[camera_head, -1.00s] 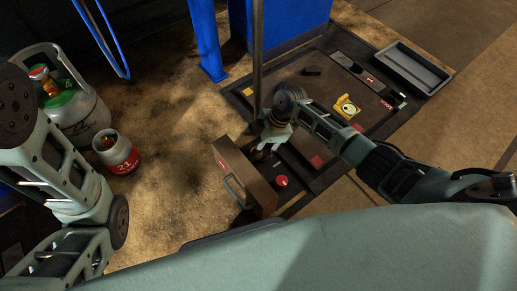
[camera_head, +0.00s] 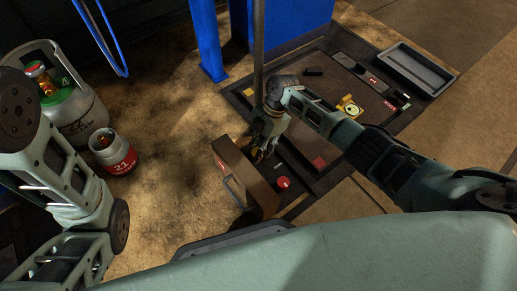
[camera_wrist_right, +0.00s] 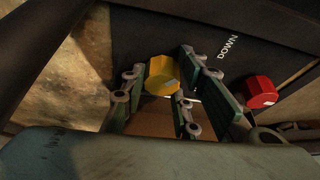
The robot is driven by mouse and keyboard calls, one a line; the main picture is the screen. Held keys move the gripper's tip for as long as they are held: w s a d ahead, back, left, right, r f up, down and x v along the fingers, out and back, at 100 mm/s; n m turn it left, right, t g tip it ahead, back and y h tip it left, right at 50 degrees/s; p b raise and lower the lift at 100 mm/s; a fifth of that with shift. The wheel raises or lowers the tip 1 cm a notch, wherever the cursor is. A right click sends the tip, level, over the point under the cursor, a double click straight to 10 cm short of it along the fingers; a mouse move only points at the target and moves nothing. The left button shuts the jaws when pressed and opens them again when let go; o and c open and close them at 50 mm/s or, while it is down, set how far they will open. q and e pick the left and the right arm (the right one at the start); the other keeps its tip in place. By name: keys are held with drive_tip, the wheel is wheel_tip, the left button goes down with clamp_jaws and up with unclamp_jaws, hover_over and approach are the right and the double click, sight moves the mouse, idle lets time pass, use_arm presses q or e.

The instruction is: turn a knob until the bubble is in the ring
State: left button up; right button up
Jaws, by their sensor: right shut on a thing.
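My right gripper (camera_head: 262,152) reaches down to the dark panel at the near end of the platform. In the right wrist view its fingers (camera_wrist_right: 165,92) are closed around a yellow knob (camera_wrist_right: 162,76). A red knob (camera_wrist_right: 261,92) sits to the right, by the word DOWN; it also shows in the head view (camera_head: 283,183). A yellow level (camera_head: 349,108) with a pale round face lies on the brown platform top (camera_head: 335,125). Its bubble and ring are too small to make out. My left gripper is out of view; only its arm links show.
A brown drawer-like box (camera_head: 240,172) with a handle stands beside the panel. A grey tray (camera_head: 417,68) lies at the platform's far right corner. Gas cylinders (camera_head: 84,115) and (camera_head: 115,154) stand at left. A blue post (camera_head: 208,40) and a thin pole (camera_head: 258,50) rise behind.

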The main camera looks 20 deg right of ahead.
drive_tip(key=shift+w+r, duration=0.2)
drive_tip(key=shift+w, duration=0.3)
drive_tip(key=o, duration=0.8)
drive_tip(key=shift+c, duration=0.2)
drive_tip(key=shift+o, duration=1)
drive_tip(key=shift+f, duration=0.1)
drive_tip(key=shift+s, duration=0.1)
drive_tip(key=v, duration=1.2)
drive_tip(key=shift+s, duration=0.1)
